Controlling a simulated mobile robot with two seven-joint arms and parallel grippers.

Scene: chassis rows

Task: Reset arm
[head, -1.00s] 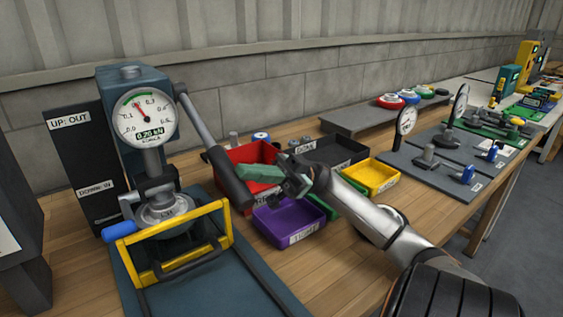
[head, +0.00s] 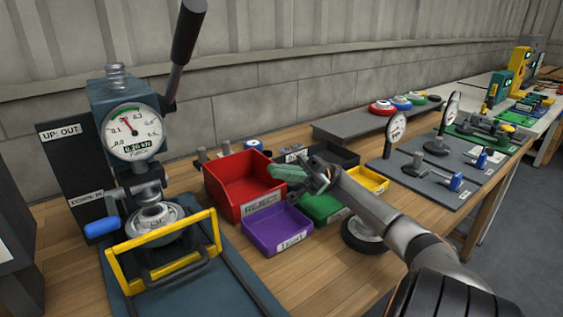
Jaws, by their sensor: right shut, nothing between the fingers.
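The blue-grey press (head: 105,100) with a round dial gauge stands at the left. Its lever (head: 187,45) has a black grip and points up, slightly tilted right. A threaded stud shows on the press top, and the ram hangs above a round metal seat (head: 155,215). A yellow guard frame (head: 160,238) with a blue knob at its left stands in front. My right gripper (head: 290,177) is shut and empty, with green fingers, in the air over the bins, well apart from the lever. My left gripper is out of view.
A red reject bin (head: 237,196), a purple bin (head: 262,246), a green bin (head: 335,210), a yellow bin (head: 368,180) and a black bin (head: 345,155) crowd under my right arm. A wheel-like disc (head: 361,234) lies nearby. Grey plates with gauges stand at the right.

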